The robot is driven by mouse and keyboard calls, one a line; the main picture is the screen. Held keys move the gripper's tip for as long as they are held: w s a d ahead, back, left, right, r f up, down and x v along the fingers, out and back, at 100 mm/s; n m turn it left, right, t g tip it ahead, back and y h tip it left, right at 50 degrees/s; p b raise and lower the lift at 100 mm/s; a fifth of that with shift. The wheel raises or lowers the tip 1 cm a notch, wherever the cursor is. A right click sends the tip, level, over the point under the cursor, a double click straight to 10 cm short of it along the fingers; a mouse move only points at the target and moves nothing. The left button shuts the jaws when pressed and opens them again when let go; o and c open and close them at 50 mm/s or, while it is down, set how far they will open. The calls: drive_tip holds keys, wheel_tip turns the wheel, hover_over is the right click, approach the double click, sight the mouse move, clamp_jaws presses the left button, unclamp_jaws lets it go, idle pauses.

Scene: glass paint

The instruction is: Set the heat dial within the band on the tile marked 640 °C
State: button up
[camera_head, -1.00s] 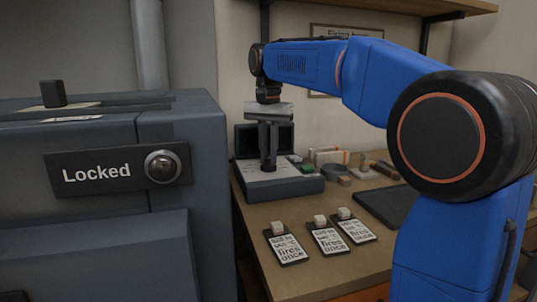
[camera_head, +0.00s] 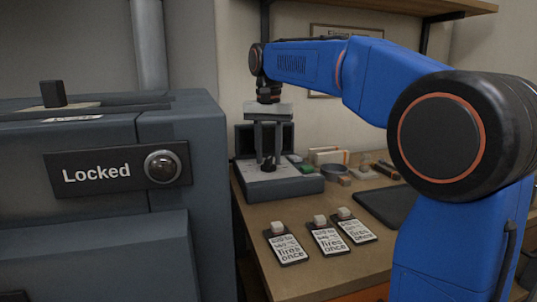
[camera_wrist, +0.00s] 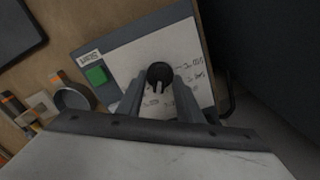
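The heat dial (camera_head: 268,164) is a small black knob on the pale face of the control box (camera_head: 305,185) on the bench. In the wrist view the dial (camera_wrist: 160,73) sits between the fingertips, with scale marks and handwritten figures beside it, too blurred to read. My gripper (camera_head: 268,157) points down over the dial with its fingers apart, one on each side. A gap shows between the fingers and the knob in the head view. Three dark tiles with white labels (camera_head: 288,249) (camera_head: 327,242) (camera_head: 357,232) lie on the bench; their temperatures are not legible.
A green button (camera_wrist: 95,75) labelled Start is on the control box. A grey kiln (camera_head: 90,240) with a Locked sign (camera_head: 100,173) fills the left. A dark mat (camera_head: 390,205) and small items lie right of the box. Bare bench (camera_head: 330,275) lies in front of the tiles.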

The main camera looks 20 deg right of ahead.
sight(268, 159)
wheel_tip(268, 159, up, 12)
idle(0.7)
